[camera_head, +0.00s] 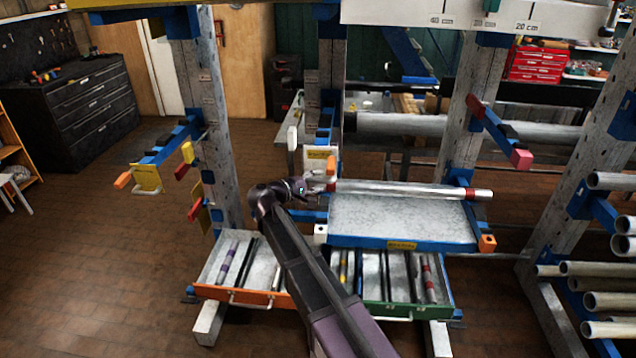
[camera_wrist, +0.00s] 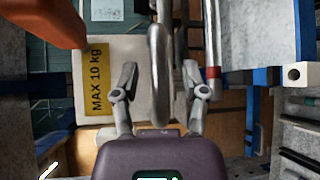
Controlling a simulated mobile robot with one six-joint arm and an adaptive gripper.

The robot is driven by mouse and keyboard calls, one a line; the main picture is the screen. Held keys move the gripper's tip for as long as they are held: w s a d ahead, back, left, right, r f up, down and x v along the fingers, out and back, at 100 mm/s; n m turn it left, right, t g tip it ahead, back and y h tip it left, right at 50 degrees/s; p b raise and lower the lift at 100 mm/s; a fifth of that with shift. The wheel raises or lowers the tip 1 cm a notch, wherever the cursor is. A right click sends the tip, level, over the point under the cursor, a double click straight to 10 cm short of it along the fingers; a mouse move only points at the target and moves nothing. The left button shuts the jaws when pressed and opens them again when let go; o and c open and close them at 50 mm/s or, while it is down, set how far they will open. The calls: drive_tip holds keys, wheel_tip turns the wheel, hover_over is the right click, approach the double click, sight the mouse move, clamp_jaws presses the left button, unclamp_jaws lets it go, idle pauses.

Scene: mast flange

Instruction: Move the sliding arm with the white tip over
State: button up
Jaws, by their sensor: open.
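A white block-shaped tip (camera_head: 320,230) is at the front left corner of the blue-edged upper tray shelf (camera_head: 372,238). It also shows at the right side of the wrist view (camera_wrist: 296,75), on a blue arm (camera_wrist: 267,78). My gripper (camera_head: 312,187) is above and left of this tip in the head view, apart from it. In the wrist view my gripper (camera_wrist: 162,82) is open, with its fingers on either side of a grey rounded bar (camera_wrist: 157,65). I cannot tell whether they touch it.
An orange tip (camera_head: 331,165) is close to my gripper, before a plate labelled "MAX 10 kg" (camera_wrist: 97,80). A long tube (camera_head: 410,190) lies on the upper tray. Drawers with rods (camera_head: 245,297) sit below. Another orange tip (camera_head: 487,242) is at the shelf's right corner.

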drive_tip(key=shift+w+d, duration=0.15)
drive_tip(key=shift+d, duration=0.05)
clamp_jaws()
drive_tip(key=shift+f, duration=0.15)
wheel_tip(320, 180, down, 10)
drive_tip(key=b, duration=1)
